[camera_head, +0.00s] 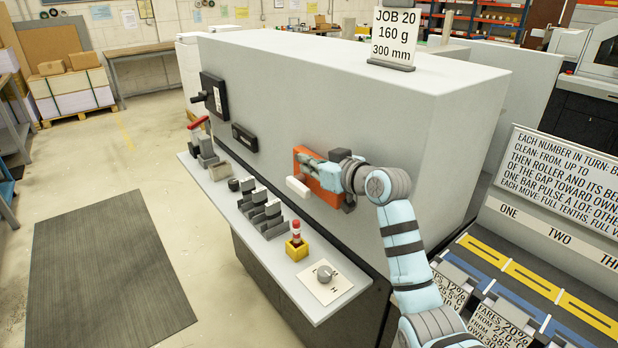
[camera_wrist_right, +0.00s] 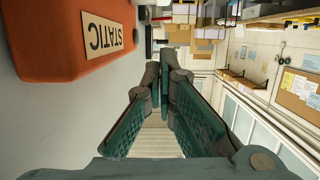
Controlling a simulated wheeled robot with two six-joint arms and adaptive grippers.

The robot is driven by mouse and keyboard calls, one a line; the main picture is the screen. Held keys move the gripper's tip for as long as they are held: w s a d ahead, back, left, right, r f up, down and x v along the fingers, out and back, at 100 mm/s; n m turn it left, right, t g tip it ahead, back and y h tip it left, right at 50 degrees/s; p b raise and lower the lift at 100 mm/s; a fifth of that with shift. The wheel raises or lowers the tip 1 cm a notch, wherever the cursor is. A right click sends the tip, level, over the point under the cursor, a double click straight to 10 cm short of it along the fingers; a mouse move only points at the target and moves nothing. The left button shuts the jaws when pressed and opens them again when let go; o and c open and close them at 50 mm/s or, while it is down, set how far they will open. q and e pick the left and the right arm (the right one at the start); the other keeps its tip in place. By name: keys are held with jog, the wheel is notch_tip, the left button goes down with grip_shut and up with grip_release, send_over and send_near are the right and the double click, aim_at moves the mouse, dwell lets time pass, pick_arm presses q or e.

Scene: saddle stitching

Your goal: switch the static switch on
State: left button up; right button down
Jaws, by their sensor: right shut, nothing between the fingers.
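The static switch is an orange box (camera_head: 331,197) on the upright side of the grey machine, with a white handle (camera_head: 298,187) at its lower left. In the right wrist view the orange box (camera_wrist_right: 60,48) fills the upper left, and its STATIC label (camera_wrist_right: 101,35) appears upside down. My right gripper (camera_head: 308,163) is in front of the box and hides part of it in the head view. Its fingers (camera_wrist_right: 170,62) are shut and empty, beside the box in the wrist view. I cannot tell if they touch the handle. My left gripper is not in view.
A JOB 20 sign (camera_head: 395,38) stands on top of the machine. The floor to the left is open.

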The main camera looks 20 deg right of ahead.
aim_at(309, 190)
jog(key=f, duration=0.3)
jog(key=shift+w+a, duration=0.1)
jog(key=shift+w, duration=0.15)
jog(key=shift+s+f, duration=0.1)
jog(key=shift+f, duration=0.45)
